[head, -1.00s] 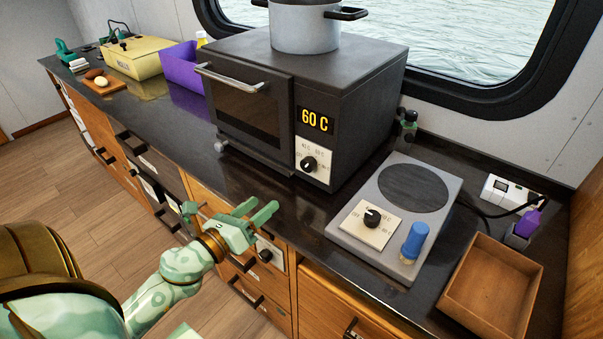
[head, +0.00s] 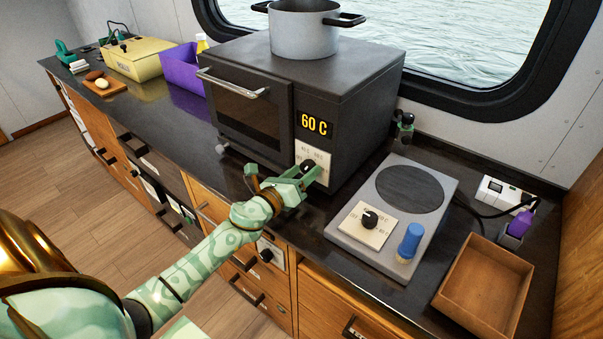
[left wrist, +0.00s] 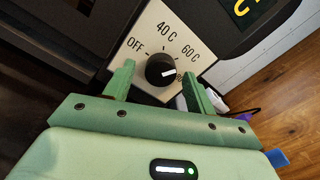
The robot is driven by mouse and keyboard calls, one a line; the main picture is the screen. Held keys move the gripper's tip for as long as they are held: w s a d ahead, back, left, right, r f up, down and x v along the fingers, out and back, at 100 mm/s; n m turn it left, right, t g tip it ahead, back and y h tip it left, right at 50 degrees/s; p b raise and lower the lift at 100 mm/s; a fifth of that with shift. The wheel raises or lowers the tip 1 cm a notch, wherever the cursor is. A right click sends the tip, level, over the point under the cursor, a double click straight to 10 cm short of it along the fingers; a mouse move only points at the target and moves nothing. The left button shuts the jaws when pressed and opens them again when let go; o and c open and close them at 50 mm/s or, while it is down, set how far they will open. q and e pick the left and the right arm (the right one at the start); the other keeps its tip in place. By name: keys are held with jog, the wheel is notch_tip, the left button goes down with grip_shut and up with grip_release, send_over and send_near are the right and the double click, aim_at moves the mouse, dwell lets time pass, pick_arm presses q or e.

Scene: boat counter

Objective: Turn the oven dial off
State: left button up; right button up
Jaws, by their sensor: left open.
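The oven (head: 247,108) is a dark box on the counter with an amber display (head: 314,124) reading 60 C. Its black dial (head: 308,165) sits on a white plate below the display, partly covered by my gripper. In the left wrist view the dial (left wrist: 160,68) shows clearly, with OFF, 40 C and 60 C labels around it. Its white mark points right, past 60 C, towards a label partly hidden by a finger. My left gripper (head: 310,172) is open at the dial, one finger on each side; contact cannot be told. My right gripper is not in view.
A grey pot (head: 303,28) stands on the oven. To the right are a hotplate (head: 350,240) with its own dial (head: 369,218), a blue-capped item (head: 410,241) and an empty wooden tray (head: 484,287). A purple bin (head: 181,78) stands left of the oven.

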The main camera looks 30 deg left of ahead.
pick_arm(q)
jog(key=c, duration=1)
